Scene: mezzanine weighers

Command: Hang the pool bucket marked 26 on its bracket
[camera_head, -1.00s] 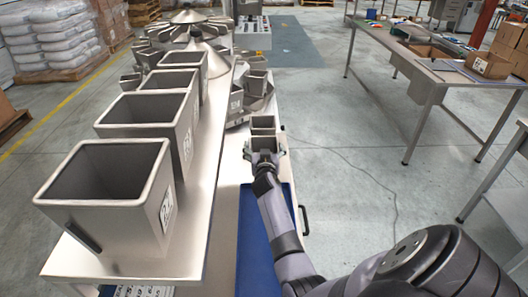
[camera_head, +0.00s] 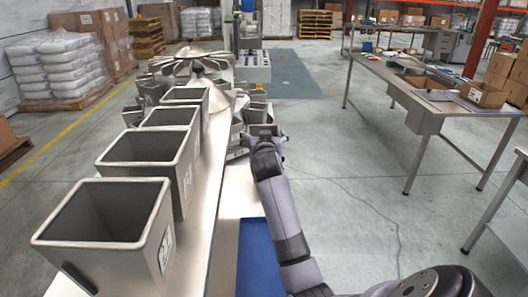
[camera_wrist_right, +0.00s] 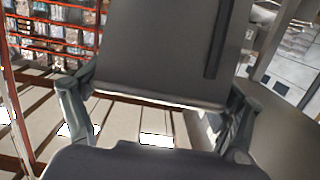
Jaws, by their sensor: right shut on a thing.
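My right gripper (camera_head: 263,138) is shut on a small grey metal bucket (camera_head: 265,129), out beside the ring of buckets on the nearer weigher. In the right wrist view the bucket (camera_wrist_right: 160,50) fills the upper middle, with a gripper finger (camera_wrist_right: 75,105) on its left and another (camera_wrist_right: 236,118) on its right. No number shows on its visible face, so I cannot read 26. The weigher (camera_head: 240,105) has several similar buckets around it. The bracket is hidden or too small to tell, and I cannot tell whether the bucket touches the weigher. My left gripper is out of view.
Several large open square hoppers (camera_head: 105,215) stand in a row on a metal ledge (camera_head: 205,215) at left. A blue surface (camera_head: 258,255) lies below my right arm. A steel workbench (camera_head: 425,115) stands at right, with open floor (camera_head: 340,170) between.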

